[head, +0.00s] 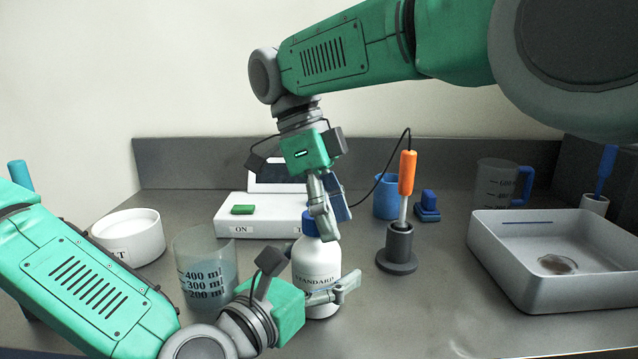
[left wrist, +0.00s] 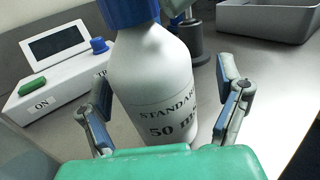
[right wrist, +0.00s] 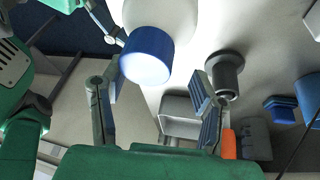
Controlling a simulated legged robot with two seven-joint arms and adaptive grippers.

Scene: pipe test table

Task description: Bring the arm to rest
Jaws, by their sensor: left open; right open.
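A white standard bottle (head: 315,262) with a blue cap stands upright on the table, near the middle of the head view. My left gripper (head: 334,289) is low at the bottle. In the left wrist view its open fingers stand on either side of the bottle (left wrist: 155,85), with gaps visible between fingers and bottle. My right gripper (head: 326,207) is above, by the cap, and hides part of it. In the right wrist view the blue cap (right wrist: 147,55) shows between its open fingers, apart from both.
A beaker (head: 205,265) and a white dish (head: 128,236) stand left of the bottle. An instrument box (head: 260,228) is behind. An orange-handled probe (head: 407,172) stands in a dark holder (head: 397,247). A grey tray (head: 540,285) lies at right; the front table between holder and tray is clear.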

